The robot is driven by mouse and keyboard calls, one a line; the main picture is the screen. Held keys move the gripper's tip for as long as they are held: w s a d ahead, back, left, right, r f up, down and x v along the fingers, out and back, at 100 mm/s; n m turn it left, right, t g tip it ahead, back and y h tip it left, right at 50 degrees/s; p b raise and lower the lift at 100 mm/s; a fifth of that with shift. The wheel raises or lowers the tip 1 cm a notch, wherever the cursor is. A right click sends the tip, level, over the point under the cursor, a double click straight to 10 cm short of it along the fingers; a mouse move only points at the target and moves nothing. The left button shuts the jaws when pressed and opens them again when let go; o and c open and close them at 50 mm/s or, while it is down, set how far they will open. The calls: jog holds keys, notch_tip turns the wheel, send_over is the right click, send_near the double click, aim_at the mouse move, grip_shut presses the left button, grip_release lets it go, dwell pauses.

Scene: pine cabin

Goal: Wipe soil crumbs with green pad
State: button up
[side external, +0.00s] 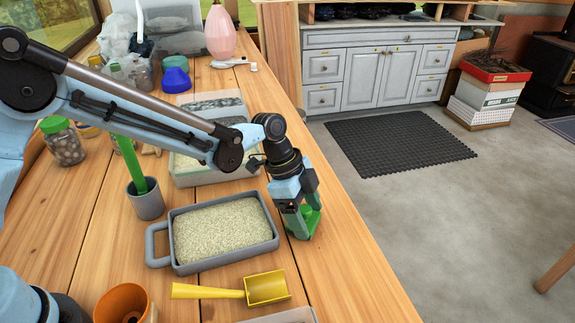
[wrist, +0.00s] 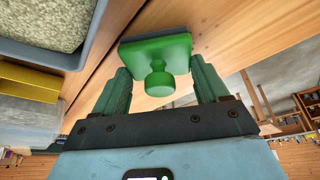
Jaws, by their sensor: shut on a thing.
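The green pad (side external: 312,217) has a round knob handle and is near the right edge of the wooden table (side external: 345,285). In the wrist view the pad (wrist: 178,50) shows a flat green plate with a darker layer at its far edge. My gripper (side external: 300,219) points down and is shut on the pad, with its fingers either side of it in the wrist view (wrist: 160,72). The pad is at table level; I cannot tell whether it presses on the wood. I cannot make out any soil crumbs in either view.
A grey tray of pale grains (side external: 222,232) lies just left of the pad. A yellow scoop (side external: 266,288) lies in front of it, with a terracotta pot (side external: 124,303) to the left. A grey cup (side external: 147,203) holds a green-handled thing. Bare wood lies along the right edge.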

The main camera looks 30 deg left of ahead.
jog(key=shift+w+a, duration=0.6)
jog(key=shift+w, duration=0.1)
jog(key=shift+w+d, duration=0.15)
jog(key=shift+w, duration=0.1)
jog(key=shift+w+d, duration=2.4)
jog(key=shift+d, duration=0.05)
notch_tip(320, 180, up, 8)
